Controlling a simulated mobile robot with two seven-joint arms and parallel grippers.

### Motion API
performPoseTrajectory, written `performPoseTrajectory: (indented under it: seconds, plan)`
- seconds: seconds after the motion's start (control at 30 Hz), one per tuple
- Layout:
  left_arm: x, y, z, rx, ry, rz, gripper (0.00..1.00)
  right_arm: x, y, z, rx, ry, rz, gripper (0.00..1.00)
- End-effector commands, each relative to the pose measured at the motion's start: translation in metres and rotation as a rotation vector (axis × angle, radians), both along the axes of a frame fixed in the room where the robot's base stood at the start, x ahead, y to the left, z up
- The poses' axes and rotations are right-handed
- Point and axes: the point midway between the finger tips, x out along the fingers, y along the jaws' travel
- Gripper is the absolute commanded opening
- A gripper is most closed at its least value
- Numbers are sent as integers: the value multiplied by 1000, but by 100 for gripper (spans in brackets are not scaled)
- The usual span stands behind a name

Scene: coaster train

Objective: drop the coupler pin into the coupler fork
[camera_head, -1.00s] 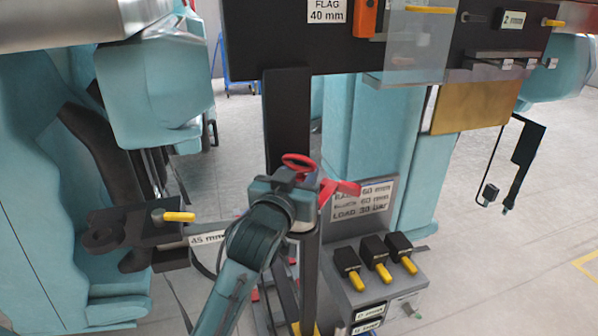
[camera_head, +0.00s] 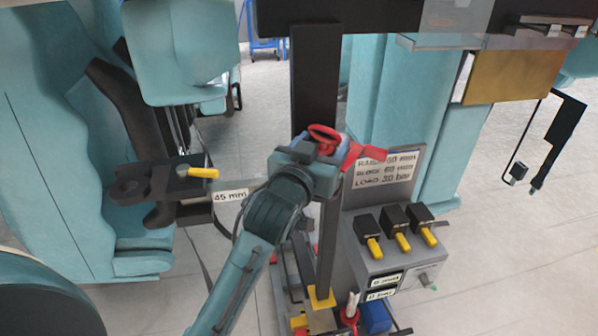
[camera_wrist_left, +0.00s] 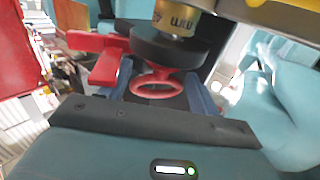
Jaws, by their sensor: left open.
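My left gripper (camera_head: 322,150) is open, its arm rising from the lower middle. Its blue fingers stand on either side of a red ring handle (camera_head: 324,132). In the left wrist view the ring (camera_wrist_left: 155,92) lies between the fingers, below a dark round disc (camera_wrist_left: 168,52) and a brass-coloured cylinder (camera_wrist_left: 177,19) marked "mm"; these look like the coupler pin, but I cannot be sure. The dark coupler fork (camera_head: 130,187), with rounded, holed ends, sticks out at the left. A yellow-handled pin (camera_head: 200,173) sits on its upper plate. My right gripper is not in view.
A red lever (camera_head: 366,155) is right beside my left gripper. A dark upright post (camera_head: 314,80) stands behind it. A grey box (camera_head: 385,240) with several yellow-tipped black blocks is at the lower right. A "45 mm" label (camera_head: 230,196) is beside the fork.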

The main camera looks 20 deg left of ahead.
Motion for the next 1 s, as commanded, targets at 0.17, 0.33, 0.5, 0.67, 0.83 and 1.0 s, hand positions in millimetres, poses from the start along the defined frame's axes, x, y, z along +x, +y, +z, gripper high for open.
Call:
performPoseTrajectory:
  seconds: [0.17, 0.33, 0.5, 0.67, 0.83, 1.0]
  plan:
    - [-48, 2, 4, -4, -15, -1, 63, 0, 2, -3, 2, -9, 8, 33]
    - [-85, 4, 8, -4, -18, 1, 63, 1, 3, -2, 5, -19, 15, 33]
    - [-103, 4, 11, -4, -18, 1, 63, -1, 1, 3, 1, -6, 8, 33]
    - [-109, 5, 12, -4, -21, 2, 63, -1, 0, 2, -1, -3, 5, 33]
    - [-110, 5, 12, -4, -23, 2, 63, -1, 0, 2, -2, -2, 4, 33]
    - [-110, 5, 12, -4, -23, 2, 63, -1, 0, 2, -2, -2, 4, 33]
